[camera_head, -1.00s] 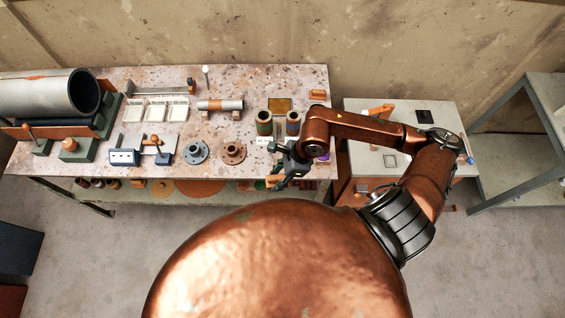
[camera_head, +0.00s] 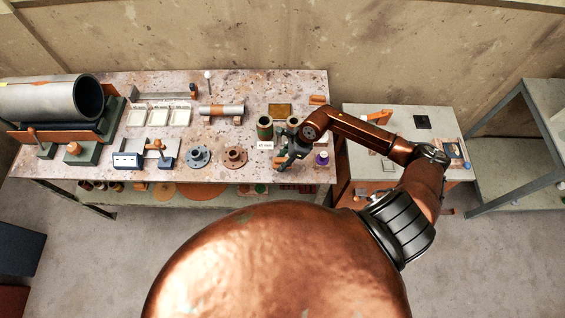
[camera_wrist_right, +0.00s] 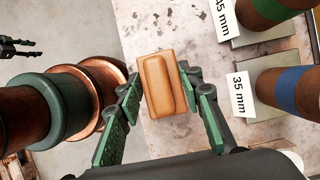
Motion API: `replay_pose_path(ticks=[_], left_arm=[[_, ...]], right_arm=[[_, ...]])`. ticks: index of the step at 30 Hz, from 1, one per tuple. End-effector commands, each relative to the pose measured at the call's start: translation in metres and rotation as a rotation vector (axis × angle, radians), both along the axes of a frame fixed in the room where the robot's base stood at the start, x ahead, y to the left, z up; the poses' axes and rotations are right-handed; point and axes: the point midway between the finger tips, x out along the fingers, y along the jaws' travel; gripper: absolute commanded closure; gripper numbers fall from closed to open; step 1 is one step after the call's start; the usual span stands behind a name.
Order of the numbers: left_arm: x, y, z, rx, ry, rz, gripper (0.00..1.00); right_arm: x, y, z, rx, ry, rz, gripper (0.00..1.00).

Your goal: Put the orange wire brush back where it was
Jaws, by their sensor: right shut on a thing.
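The orange wire brush (camera_wrist_right: 160,83), seen as a block with a raised grip, sits between the green-padded fingers of my right gripper (camera_wrist_right: 158,105). In the wrist view my right gripper is shut on it. Its bristles are hidden. In the head view the right gripper (camera_head: 284,162) is over the front right of the speckled bench (camera_head: 215,172), and the brush (camera_head: 277,158) is mostly covered by it. I cannot tell whether the brush touches the bench. A dark two-fingered gripper, my left one (camera_wrist_right: 18,47), shows far off in the wrist view, fingers apart.
Two pipe pieces, with a green band (camera_wrist_right: 275,12) and a blue band (camera_wrist_right: 297,92), stand beside the brush with size labels. A second table (camera_head: 360,140) stands at the right.

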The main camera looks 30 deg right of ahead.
Motion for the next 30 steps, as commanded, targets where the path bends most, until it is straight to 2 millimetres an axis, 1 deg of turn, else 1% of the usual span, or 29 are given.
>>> replay_pose_path(ticks=[4,7,10,21,22,27,30], left_arm=[[-0.001,0.0,0.002,0.0,0.002,0.0,0.6],[-0.002,0.0,0.008,0.0,0.003,0.0,0.6],[-0.003,0.0,0.011,0.0,0.003,0.0,0.6],[-0.004,0.0,0.007,0.001,0.005,0.001,0.6],[-0.004,0.0,0.007,0.001,0.005,0.001,0.6],[-0.004,0.0,0.008,0.001,0.005,0.001,0.6],[-0.004,0.0,0.008,0.001,0.005,0.001,0.6]], right_arm=[[0.006,-0.004,-0.011,0.002,0.001,-0.002,0.89],[0.004,-0.003,-0.025,0.003,0.003,-0.002,0.89],[0.005,-0.003,-0.035,0.003,0.001,-0.001,0.89],[0.006,-0.004,-0.041,0.001,-0.001,0.001,0.89],[0.005,-0.004,-0.042,0.0,0.0,0.001,0.65],[0.005,-0.004,-0.04,0.0,0.0,0.001,0.53],[0.005,-0.004,-0.04,0.001,-0.001,0.001,0.48]])
